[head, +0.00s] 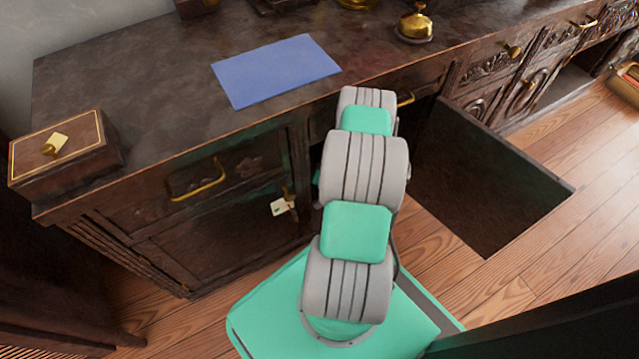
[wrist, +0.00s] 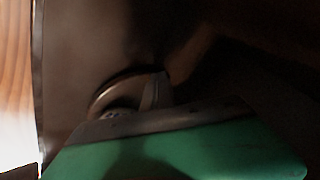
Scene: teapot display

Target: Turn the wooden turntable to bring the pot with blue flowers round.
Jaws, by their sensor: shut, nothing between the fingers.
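My arm reaches from my base into the open cabinet (head: 440,165) under the counter, and its far end is hidden in the head view. In the dark wrist view my gripper (wrist: 150,92) shows, with its green housing across the bottom. It is shut and holds nothing. A curved, pale-edged shape shows beside it, too dark to name or to tell whether it touches.
The open cabinet door (head: 490,185) stands out to the right of my arm. A drawer front with a brass handle (head: 198,182) and a hanging tag (head: 282,206) are on the left. The counter carries a blue sheet (head: 275,72), a wooden box (head: 62,148) and a brass bell (head: 414,25).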

